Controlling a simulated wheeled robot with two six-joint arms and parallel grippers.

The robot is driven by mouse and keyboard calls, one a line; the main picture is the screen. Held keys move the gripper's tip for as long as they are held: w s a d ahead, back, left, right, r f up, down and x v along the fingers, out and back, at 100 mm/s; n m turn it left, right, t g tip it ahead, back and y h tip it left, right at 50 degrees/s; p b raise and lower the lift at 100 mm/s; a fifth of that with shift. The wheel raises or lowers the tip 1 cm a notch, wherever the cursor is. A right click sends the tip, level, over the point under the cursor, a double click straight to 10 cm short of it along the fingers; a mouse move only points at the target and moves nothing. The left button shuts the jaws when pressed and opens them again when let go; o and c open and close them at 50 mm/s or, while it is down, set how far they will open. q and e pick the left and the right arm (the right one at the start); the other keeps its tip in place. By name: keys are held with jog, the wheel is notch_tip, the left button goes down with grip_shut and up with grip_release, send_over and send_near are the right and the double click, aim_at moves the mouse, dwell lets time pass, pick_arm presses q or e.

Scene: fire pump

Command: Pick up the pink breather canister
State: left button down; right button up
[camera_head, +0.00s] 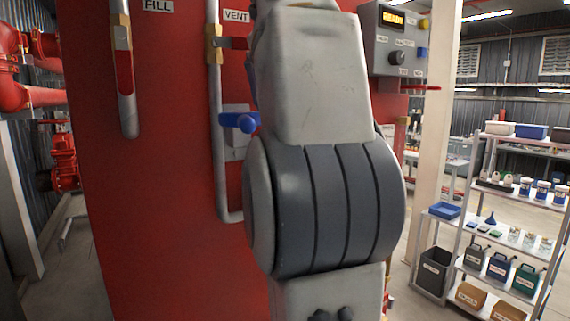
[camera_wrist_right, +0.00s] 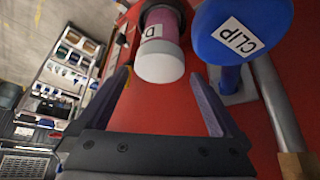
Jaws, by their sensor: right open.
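In the right wrist view, the pink breather canister (camera_wrist_right: 170,22) shows at the top, with a white rounded end (camera_wrist_right: 160,63) toward the camera and a partly visible white label. My right gripper (camera_wrist_right: 158,76) is open. Its two fingers reach toward the canister, one on either side of its white end in the picture. The fingers look apart from it, and nothing is held. I cannot make out the canister in the head view, where a large grey arm link of mine fills the middle. My left gripper is in neither view.
The red tank (camera_head: 160,200) stands behind, with a VENT pipe (camera_head: 216,140). A control box (camera_head: 396,40) and shelves (camera_head: 500,210) are at right.

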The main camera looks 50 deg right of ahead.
jog(key=shift+x, duration=4.75)
jog(key=shift+a, duration=0.1)
jog(key=c, duration=1.5)
jog(key=shift+o, duration=0.2)
jog(key=shift+r, duration=0.15)
